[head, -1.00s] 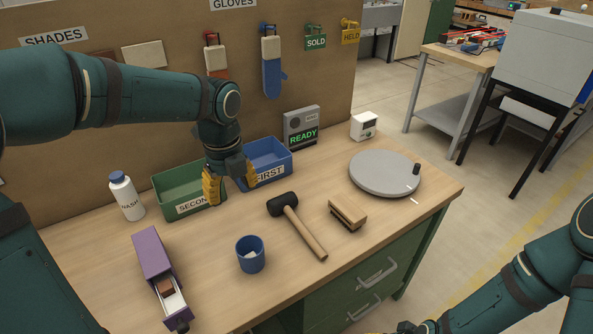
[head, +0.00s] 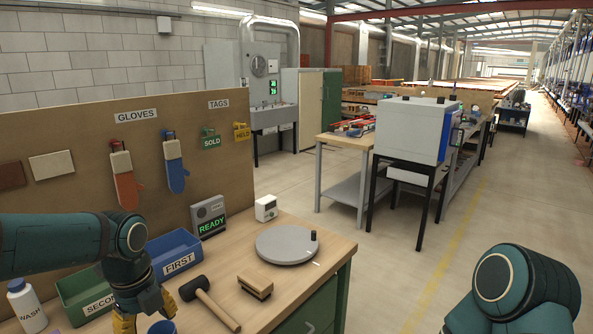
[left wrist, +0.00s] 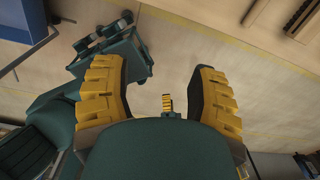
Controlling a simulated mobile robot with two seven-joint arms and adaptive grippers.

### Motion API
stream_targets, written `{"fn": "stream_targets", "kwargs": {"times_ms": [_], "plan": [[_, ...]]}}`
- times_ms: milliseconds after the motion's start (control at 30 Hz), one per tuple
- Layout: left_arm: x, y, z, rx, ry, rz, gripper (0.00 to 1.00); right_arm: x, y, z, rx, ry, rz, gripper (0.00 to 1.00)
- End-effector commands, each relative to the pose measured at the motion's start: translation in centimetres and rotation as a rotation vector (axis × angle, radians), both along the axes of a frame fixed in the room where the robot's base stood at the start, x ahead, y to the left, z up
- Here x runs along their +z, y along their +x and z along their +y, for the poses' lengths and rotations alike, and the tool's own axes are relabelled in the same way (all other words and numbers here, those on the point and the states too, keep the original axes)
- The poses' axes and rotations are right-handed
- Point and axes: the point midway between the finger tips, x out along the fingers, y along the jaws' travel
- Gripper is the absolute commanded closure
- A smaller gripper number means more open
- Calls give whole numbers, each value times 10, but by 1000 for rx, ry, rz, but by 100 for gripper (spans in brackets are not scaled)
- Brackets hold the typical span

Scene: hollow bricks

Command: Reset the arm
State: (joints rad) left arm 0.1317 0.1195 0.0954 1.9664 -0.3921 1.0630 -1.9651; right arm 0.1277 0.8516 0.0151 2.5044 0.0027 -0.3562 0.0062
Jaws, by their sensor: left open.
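My left gripper (head: 144,314) hangs at the lower left of the head view, near the front of the two bins. Its yellow fingers are partly cut off by the picture's lower edge. In the left wrist view the two yellow fingers (left wrist: 160,95) stand wide apart with nothing held between them. Tan floor shows beyond the fingers. My right arm shows at the lower right of the head view, and its gripper is outside that view.
A green bin (head: 75,291) and a blue bin (head: 187,244) stand beside the left gripper. The bench also holds a mallet (head: 197,288), a brush (head: 255,286), a grey turntable (head: 284,246), a blue cup (head: 163,327) and a bottle (head: 27,309).

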Motion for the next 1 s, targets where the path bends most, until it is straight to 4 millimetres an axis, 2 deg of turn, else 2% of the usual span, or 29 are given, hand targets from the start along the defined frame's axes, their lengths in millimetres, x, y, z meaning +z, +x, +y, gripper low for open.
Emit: {"fn": "stream_targets", "kwargs": {"times_ms": [33,167,300,467,600,800,1000], "plan": [[-26,2,-13,67,-31,17,42,0,0,0,1,1,-1,43],[-75,8,-41,294,-111,24,42,0,0,0,1,1,-1,43],[-132,5,-75,593,-201,57,42,0,1,1,2,1,-2,43],[-197,-11,-114,1003,-291,131,42,0,0,0,1,0,-1,43],[-245,-36,-140,1385,-337,209,42,0,0,0,1,0,-1,43],[-296,-76,-162,1891,-355,300,42,0,0,0,1,1,-1,43],[-317,-100,-168,2179,-355,333,42,0,0,0,1,0,-1,43]]}}
